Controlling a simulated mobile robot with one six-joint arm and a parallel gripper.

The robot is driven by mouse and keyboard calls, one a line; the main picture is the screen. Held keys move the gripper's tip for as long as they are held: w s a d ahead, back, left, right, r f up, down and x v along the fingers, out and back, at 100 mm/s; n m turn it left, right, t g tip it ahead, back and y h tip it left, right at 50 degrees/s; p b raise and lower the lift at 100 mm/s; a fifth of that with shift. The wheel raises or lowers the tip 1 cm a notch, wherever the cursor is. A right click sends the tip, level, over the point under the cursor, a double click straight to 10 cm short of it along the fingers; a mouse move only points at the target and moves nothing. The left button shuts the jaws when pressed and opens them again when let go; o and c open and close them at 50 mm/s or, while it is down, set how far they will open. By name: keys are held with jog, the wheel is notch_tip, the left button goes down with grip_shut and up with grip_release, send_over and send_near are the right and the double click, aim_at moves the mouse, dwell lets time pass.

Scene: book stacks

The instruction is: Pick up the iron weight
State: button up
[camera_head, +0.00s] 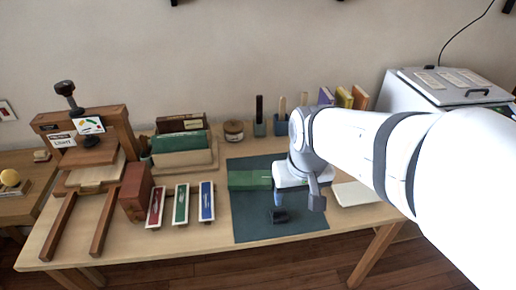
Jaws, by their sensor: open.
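A small dark block that looks like the iron weight (279,216) lies on the dark green mat (252,227), near the mat's front middle. My gripper (297,203) hangs over the mat, pointing down, with its jaws apart and nothing seen between them. Its left finger ends just above or behind the dark block; I cannot tell whether they touch. A green book (247,180) lies on the mat to the left of my gripper, partly hidden by it.
Red, green and blue slim boxes (181,204) lie left of the mat. A wooden press (95,165) and a book rack (183,158) stand farther left. A pale pad (355,195) lies to the right. Pots with tools and several upright books (343,98) line the back.

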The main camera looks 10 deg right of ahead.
aim_at(280, 209)
jog(key=shift+o, duration=0.9)
jog(key=w+f+b, duration=0.1)
jog(key=w+f, duration=0.2)
jog(key=f, duration=0.1)
jog(key=w+f+g+b, duration=0.1)
jog(key=w+f+b, duration=0.1)
jog(key=w+f, duration=0.2)
jog(key=w+f+g+b, duration=0.1)
jog(key=w+f, duration=0.2)
jog(key=f, duration=0.2)
jog(key=shift+w+a+f, duration=0.2)
jog(key=shift+w+a, duration=0.05)
jog(key=shift+w, duration=0.05)
jog(key=shift+w+f+b, duration=0.15)
jog(key=shift+f+b, duration=0.2)
jog(key=f, duration=0.7)
jog(key=shift+d+f+b, duration=0.2)
jog(key=shift+f+b, duration=0.05)
jog(key=shift+b, duration=0.15)
jog(key=shift+c, duration=0.3)
jog(key=c, duration=1.3)
jog(key=shift+r, duration=0.1)
